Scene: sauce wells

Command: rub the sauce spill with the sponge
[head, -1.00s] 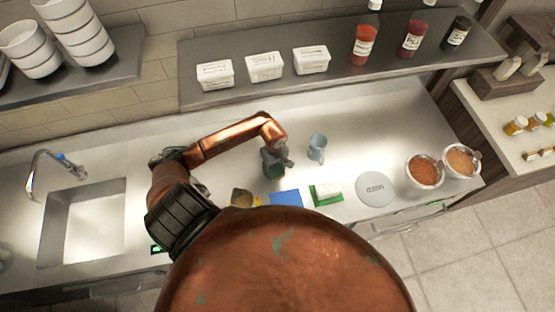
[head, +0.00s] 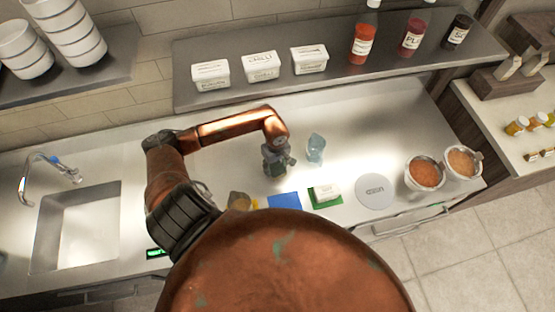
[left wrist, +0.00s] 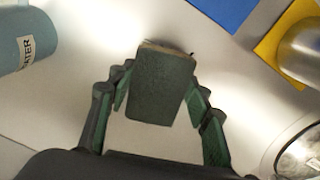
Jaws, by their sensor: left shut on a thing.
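My left gripper (head: 277,161) is over the light counter (head: 345,125), between the blue mat and a pale blue cup. In the left wrist view, the left gripper (left wrist: 158,105) is shut on the sponge (left wrist: 160,85), with a finger on each side. The sponge shows a dark green face and a thin tan edge at its far end. A tiny dark mark shows by its far right corner; I cannot tell if it is sauce. I cannot make out the sauce spill in either view. I cannot tell whether the sponge touches the counter. My right gripper is not in view.
The blue cup (head: 316,148), marked WATER in the wrist view, stands close right of the gripper. A blue mat (head: 284,201), a green mat (head: 327,202) with a white tub and a white disc (head: 375,192) lie nearer the front edge. A sink (head: 78,228) is left.

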